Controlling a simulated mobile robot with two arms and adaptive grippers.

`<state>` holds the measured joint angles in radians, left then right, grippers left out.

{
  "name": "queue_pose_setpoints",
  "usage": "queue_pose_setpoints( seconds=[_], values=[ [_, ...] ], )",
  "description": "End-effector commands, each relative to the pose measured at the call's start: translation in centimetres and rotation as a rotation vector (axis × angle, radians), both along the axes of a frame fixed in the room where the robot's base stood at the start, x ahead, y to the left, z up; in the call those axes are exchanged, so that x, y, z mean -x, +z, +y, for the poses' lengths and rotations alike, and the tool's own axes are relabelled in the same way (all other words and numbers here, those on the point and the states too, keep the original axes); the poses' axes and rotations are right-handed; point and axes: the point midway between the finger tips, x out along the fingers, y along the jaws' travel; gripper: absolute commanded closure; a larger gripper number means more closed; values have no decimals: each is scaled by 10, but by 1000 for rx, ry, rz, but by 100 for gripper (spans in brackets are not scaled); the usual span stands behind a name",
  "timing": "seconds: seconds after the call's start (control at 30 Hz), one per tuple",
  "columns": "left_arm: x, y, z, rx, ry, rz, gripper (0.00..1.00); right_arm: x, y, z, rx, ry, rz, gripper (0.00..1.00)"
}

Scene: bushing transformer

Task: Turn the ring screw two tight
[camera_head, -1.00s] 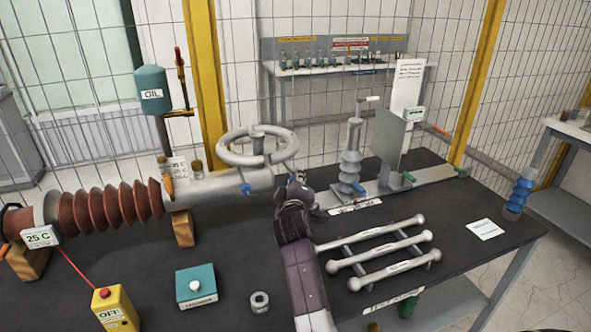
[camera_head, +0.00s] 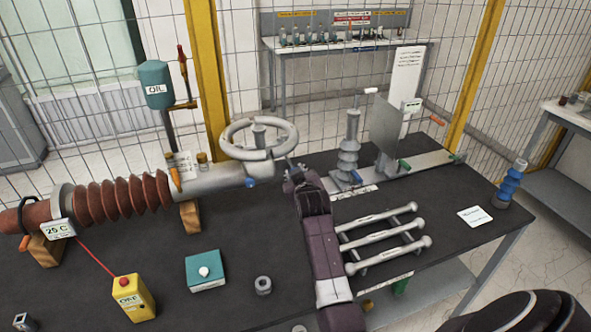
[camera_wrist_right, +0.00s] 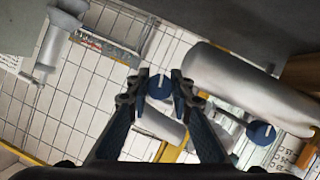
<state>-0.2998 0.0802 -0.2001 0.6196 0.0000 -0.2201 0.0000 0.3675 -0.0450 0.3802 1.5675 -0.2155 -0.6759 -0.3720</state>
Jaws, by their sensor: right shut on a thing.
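In the right wrist view my right gripper (camera_wrist_right: 157,92) is shut on a blue ring screw (camera_wrist_right: 159,87), whose round head with a pale line shows between the fingertips. In the head view my right gripper (camera_head: 294,174) is at the right end of the grey ring assembly (camera_head: 258,138), and the held screw is hidden there. Another blue screw (camera_head: 250,182) sits at the ring's lower left, free of the gripper. It also shows in the right wrist view (camera_wrist_right: 262,133), right of the fingers. My left gripper is not in view.
The grey cylinder (camera_head: 215,179) joins a ribbed brown bushing (camera_head: 130,199). A teal box (camera_head: 205,270), a yellow button box (camera_head: 132,298) and a metal nut (camera_head: 263,285) lie on the dark table. Several grey rods (camera_head: 385,240) lie right of my arm; a grey insulator (camera_head: 349,150) stands behind.

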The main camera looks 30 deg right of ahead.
Motion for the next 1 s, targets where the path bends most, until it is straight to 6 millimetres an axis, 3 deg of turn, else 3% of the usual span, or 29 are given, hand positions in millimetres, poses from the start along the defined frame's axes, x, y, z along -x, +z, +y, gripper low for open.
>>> queue_pose_setpoints(
  seconds=[0.47,0.5,0.63,1.0],
  values=[
    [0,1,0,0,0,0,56,1,-2,0,-14,0,-1,100],
    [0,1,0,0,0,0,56,1,-2,0,-14,0,-1,76],
    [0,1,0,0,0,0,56,0,-1,0,-13,-1,-1,62],
    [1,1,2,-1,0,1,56,3,0,1,-12,0,-2,62]
  ],
)
